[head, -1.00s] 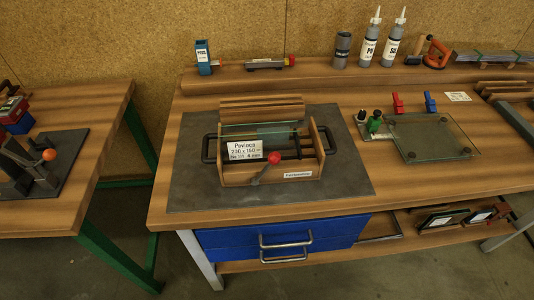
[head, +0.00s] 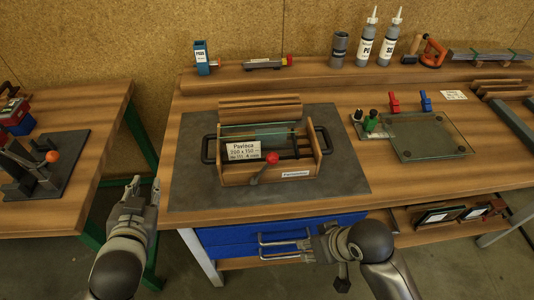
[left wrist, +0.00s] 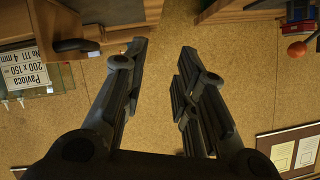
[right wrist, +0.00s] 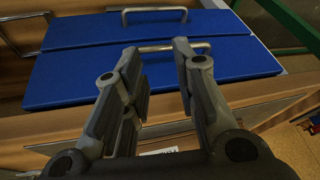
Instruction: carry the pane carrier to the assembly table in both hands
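The pane carrier (head: 298,172) is a wooden open box with a black loop handle at each end. It stands on a dark grey mat (head: 190,185) on the wooden bench, with glass inside and a white label reading "Pavioca 200 x 150" on its front. A red-knobbed lever (head: 268,165) is at its front. My left gripper (head: 144,183) is open and empty, in front of and left of the carrier. My right gripper (head: 304,238) is low before the blue drawers. In the right wrist view its fingers (right wrist: 157,60) are apart and empty. Both are clear of the handles.
A second table (head: 85,112) with green legs and an orange-knobbed fixture stands left, across a gap. Blue drawers (right wrist: 150,65) with metal handles sit under the bench front. A glass plate (head: 430,138) lies right of the carrier; bottles (head: 366,45) stand behind.

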